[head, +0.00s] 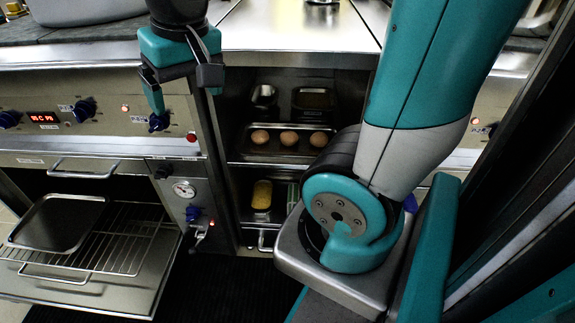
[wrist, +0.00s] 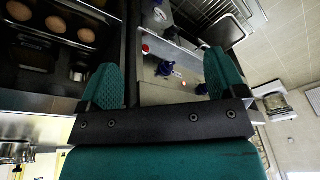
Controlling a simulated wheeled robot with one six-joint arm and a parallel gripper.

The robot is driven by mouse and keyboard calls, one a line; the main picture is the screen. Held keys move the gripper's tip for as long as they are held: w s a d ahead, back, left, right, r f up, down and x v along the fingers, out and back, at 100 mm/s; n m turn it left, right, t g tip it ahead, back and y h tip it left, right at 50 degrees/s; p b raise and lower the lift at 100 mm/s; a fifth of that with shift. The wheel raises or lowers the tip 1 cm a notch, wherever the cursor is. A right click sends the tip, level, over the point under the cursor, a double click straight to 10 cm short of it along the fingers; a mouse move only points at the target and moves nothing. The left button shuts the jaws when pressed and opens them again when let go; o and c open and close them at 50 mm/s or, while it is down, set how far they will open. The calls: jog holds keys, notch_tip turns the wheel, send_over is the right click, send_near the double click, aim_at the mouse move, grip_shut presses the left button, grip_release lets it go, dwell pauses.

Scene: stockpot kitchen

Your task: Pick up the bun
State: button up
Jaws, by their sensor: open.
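Three round brown buns sit in a row on a dark tray (head: 247,153) on the middle shelf of the open cabinet: a left bun (head: 260,136), a middle bun (head: 289,138) and a right bun (head: 318,139). They also show at the upper left of the wrist view, with one bun (wrist: 52,21) between the other two. My gripper (head: 186,98) is open and empty. It hangs in front of the control panel, left of the cabinet opening and apart from the buns. In the wrist view its fingers (wrist: 160,65) are spread with the panel behind them.
Metal containers (head: 263,96) stand on the shelf behind the buns. A yellow item (head: 262,195) lies on a lower shelf. The oven door is open at the left, with a wire rack (head: 120,245) and a tray (head: 58,222). Knobs (head: 84,110) stick out from the panel.

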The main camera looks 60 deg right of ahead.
jog(key=d+f+m+h+b, duration=0.1)
jog(key=d+f+m+b, duration=0.4)
jog(key=f+b, duration=0.4)
jog(key=d+f+m+h+b, duration=0.2)
jog(key=d+f+b, duration=0.5)
jog(key=f+b, duration=0.1)
jog(key=m+g+h+b, duration=0.15)
jog(key=m+b, duration=0.45)
jog(key=b, duration=1.1)
send_near(289, 135)
jog(key=x, duration=0.2)
jog(key=a+x, duration=0.1)
jog(key=x, duration=0.2)
jog(key=shift+s+f, duration=0.1)
jog(key=shift+f, duration=0.25)
jog(key=shift+d+r, duration=0.1)
jog(key=shift+d, duration=0.45)
jog(key=b+x, duration=0.4)
jog(key=x, duration=0.1)
jog(key=shift+b, duration=0.35)
jog(key=c, duration=1)
